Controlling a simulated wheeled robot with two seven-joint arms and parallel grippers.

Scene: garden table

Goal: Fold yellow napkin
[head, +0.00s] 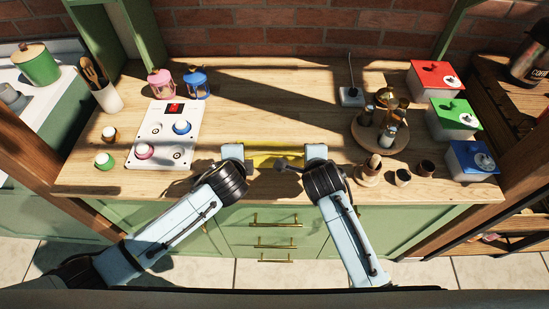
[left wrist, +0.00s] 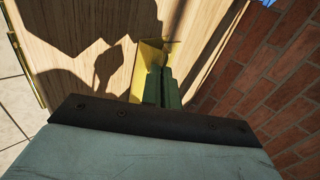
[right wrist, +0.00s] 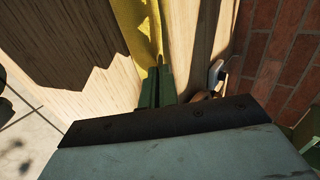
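The yellow napkin (head: 275,158) lies near the front edge of the wooden table, as a band between my two grippers. My arms hide part of it. My left gripper (head: 246,163) is at its left end; in the left wrist view its green fingers (left wrist: 162,72) are close together on the napkin (left wrist: 149,56). My right gripper (head: 302,163) is at its right end; in the right wrist view its fingers (right wrist: 160,72) are together at the edge of the napkin (right wrist: 139,28). The cloth between the fingertips is hard to make out.
A round wooden tray (head: 380,137) with jars and small cups stand to the right. The middle of the table behind the napkin is clear.

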